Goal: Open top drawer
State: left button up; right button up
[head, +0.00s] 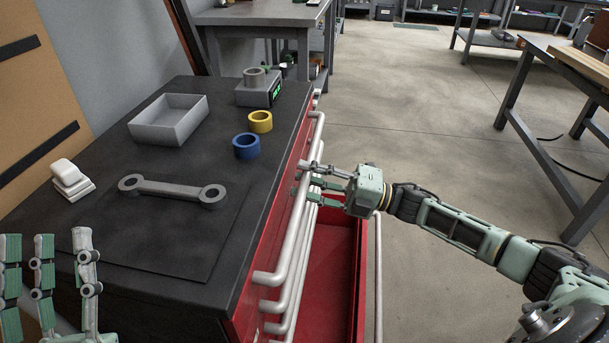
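The red cabinet (246,318) has a dark top and a column of long pale bar handles on its right-hand front. The top drawer's handle (292,236) is the uppermost bar; the top drawer appears closed. A lower drawer (328,268) is pulled out, showing its red inside. My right gripper (308,180) reaches in from the right, its fingers at the upper handle bars. I cannot tell whether they close around the top handle or only touch it. My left gripper (45,262) is at the lower left, fingers up, spread and empty, apart from the handles.
On the cabinet top are a grey tray (150,133), a wrench-like bar (172,189), blue ring (246,146), yellow ring (260,121), grey device (258,94) and white block (70,176). Workbenches (262,17) stand behind and at the right (554,52). Floor (430,130) between is clear.

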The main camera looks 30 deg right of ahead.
jog(key=shift+w+a+r, duration=0.1)
jog(key=shift+w+a, duration=0.15)
jog(key=shift+a, duration=0.1)
jog(key=shift+c, duration=0.5)
grip_shut()
